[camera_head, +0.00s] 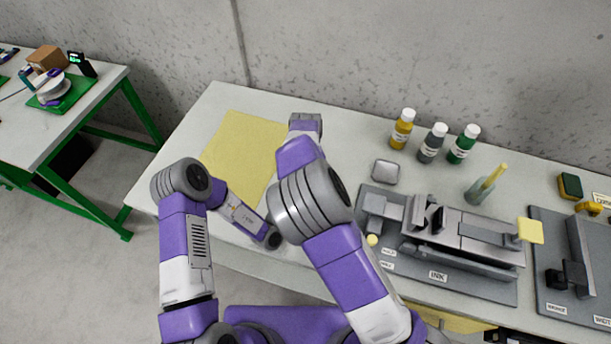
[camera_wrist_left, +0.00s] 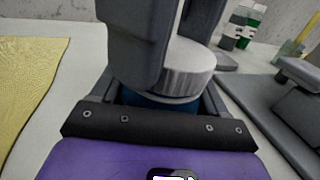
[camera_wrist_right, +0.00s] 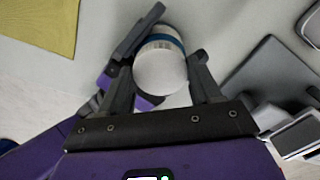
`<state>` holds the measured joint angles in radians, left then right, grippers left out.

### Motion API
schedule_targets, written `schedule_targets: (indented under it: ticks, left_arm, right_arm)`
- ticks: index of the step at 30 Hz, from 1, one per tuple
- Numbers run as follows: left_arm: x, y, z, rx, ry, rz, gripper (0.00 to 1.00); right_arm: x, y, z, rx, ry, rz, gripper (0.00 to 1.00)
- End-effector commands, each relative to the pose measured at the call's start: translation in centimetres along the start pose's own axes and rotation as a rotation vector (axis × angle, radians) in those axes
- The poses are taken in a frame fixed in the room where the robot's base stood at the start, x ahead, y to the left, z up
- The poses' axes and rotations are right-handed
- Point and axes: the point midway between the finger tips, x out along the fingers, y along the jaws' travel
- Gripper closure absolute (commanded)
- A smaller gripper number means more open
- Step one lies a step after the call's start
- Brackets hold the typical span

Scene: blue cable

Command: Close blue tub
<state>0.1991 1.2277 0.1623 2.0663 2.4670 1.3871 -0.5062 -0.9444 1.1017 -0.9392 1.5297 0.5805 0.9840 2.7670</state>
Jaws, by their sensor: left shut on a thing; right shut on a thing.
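The blue tub (camera_wrist_left: 150,100) has a ribbed white lid (camera_wrist_left: 182,72) sitting on top of it in the left wrist view, with no clear gap between them. My left gripper (camera_wrist_left: 158,98) is shut around the tub's body low down. In the right wrist view the smooth white lid (camera_wrist_right: 160,72) shows from above, with the tub's blue band and printed label (camera_wrist_right: 160,43) beyond it. My right gripper (camera_wrist_right: 162,78) comes from above and is shut on the lid, one finger on each side. In the head view my arms hide the tub and both gripper tips.
A yellow mat (camera_head: 240,150) lies left on the table (camera_head: 330,140). Yellow, grey and green bottles (camera_head: 433,144) stand at the back. A small metal tin (camera_head: 385,172), a cup with a yellow-handled tool (camera_head: 477,190) and a grey ink fixture (camera_head: 440,240) are to the right.

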Motion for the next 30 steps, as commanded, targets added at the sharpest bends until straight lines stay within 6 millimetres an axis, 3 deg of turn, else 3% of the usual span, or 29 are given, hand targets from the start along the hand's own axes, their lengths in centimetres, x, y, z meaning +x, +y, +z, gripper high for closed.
schedule_targets:
  ticks: [3, 6, 18, 19, 23, 30]
  left_arm:
    - [-0.01, 0.03, -0.01, 0.000, 0.000, 0.001, 1.00]
    - [-0.01, 0.04, -0.01, 0.000, 0.000, 0.001, 1.00]
    - [0.00, 0.06, 0.00, 0.000, 0.000, 0.001, 1.00]
    - [0.00, 0.05, 0.00, 0.000, 0.000, 0.001, 1.00]
    - [0.00, 0.04, 0.00, 0.000, 0.000, 0.001, 1.00]
    - [0.00, 0.03, 0.00, 0.000, 0.000, 0.001, 1.00]
  right_arm:
    - [0.25, -0.10, -0.16, 0.241, 0.008, -0.010, 0.65]
    - [0.14, -0.06, -0.12, 0.345, 0.005, -0.006, 0.65]
    - [-0.05, -0.03, 0.01, 0.402, -0.001, 0.001, 0.65]
    - [-0.04, -0.03, 0.01, 0.401, -0.001, 0.001, 0.32]
    - [-0.04, -0.03, 0.01, 0.400, -0.001, 0.001, 0.12]
    - [-0.02, -0.03, 0.01, 0.399, -0.001, 0.000, 0.11]
